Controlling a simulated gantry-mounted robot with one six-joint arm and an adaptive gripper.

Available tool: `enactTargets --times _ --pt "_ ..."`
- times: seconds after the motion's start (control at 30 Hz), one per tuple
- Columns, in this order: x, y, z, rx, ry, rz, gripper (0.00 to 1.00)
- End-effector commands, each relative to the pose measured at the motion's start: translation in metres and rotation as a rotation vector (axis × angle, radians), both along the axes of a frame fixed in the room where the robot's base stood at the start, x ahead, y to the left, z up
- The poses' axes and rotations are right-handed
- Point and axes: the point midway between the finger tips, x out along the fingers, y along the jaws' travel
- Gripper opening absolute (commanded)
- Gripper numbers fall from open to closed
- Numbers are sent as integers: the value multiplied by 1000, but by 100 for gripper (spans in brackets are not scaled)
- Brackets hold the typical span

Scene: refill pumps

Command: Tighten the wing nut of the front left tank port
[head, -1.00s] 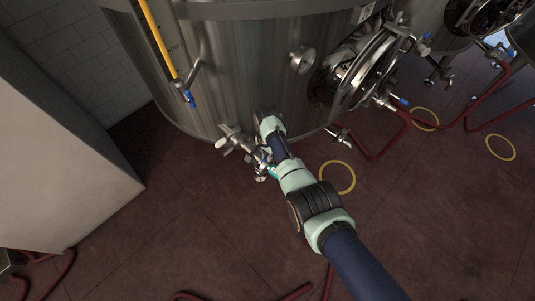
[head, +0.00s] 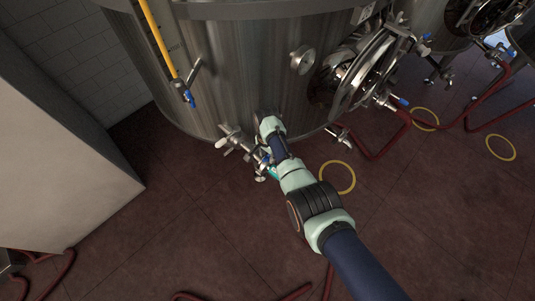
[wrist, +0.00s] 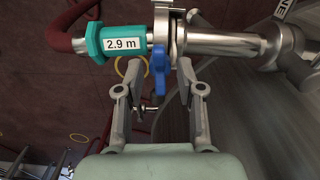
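In the head view, my gripper (head: 268,168) is at the low front port fittings (head: 235,140) of the large steel tank (head: 240,80), and my arm partly hides them. In the wrist view, my gripper (wrist: 158,66) is open, its two fingers on either side of a blue winged part (wrist: 159,70) hanging below a steel clamp (wrist: 166,20). The fingers look apart from the blue part. A small silver wing-shaped piece (wrist: 150,108) also shows between the fingers, lower in the picture; I cannot tell its depth.
A teal fitting labelled "2.9 m" (wrist: 118,43) joins a red hose (wrist: 62,25) left of the clamp. A steel pipe (wrist: 220,42) runs right. A pale block (head: 60,160) stands left. Yellow rings (head: 337,177) and red hoses (head: 380,150) lie on the floor.

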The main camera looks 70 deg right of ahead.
Motion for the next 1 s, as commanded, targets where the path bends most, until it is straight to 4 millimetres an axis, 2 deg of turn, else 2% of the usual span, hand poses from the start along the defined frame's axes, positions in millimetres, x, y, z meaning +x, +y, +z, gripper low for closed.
enactTargets --times 0.13,0.23,0.5,0.6,0.73,1.0 --pt "0 0 4 -1 -1 0 38" --pt "0 0 18 -2 -1 0 38" --pt "1 0 85 -3 -3 0 38" --pt "1 1 104 -3 -2 0 38" --pt "1 1 117 0 -1 0 38" --pt "0 2 120 0 0 0 38"
